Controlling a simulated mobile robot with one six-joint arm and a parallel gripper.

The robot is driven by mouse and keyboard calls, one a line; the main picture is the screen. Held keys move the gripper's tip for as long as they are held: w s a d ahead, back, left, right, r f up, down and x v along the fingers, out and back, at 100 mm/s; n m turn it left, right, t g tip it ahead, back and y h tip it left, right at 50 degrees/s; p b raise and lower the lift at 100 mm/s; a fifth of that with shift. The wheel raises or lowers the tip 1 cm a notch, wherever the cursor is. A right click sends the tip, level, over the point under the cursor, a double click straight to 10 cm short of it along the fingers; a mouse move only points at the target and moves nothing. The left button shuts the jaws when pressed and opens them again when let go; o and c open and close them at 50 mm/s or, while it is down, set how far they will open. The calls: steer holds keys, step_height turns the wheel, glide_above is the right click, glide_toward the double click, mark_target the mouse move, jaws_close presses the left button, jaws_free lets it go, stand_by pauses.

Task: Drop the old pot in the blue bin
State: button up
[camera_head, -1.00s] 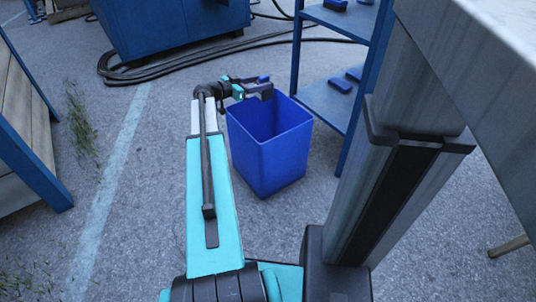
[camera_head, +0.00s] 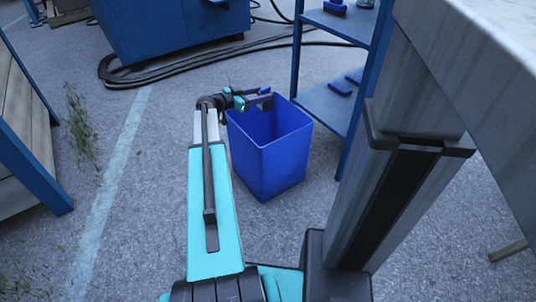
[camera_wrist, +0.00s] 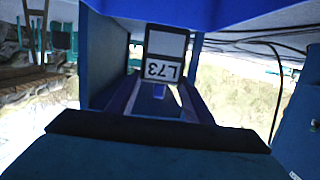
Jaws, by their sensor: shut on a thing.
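The blue bin (camera_head: 268,165) stands upright and open on the asphalt in the head view, and its inside looks empty from here. My gripper (camera_head: 264,98) is at the bin's far rim, low over the opening. In the wrist view my gripper (camera_wrist: 160,103) is shut on a small pale thing, taken as the old pot (camera_wrist: 157,103), between its blue fingers. A white label reading L73, upside down, shows at its far end. In the head view the held thing is too small to make out.
A blue shelf unit (camera_head: 325,106) with small blue items stands close behind the bin at right. A blue cabinet (camera_head: 170,28) and black cables (camera_head: 140,77) lie beyond. A wooden bench (camera_head: 22,140) is at left. Open asphalt lies between bench and bin.

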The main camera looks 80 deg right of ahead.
steer(key=shift+f, duration=1.2)
steer(key=o, duration=1.3)
steer(key=p+v, duration=0.2)
steer(key=v, duration=1.2)
steer(key=shift+f+p, duration=0.15)
steer(key=shift+p, duration=0.25)
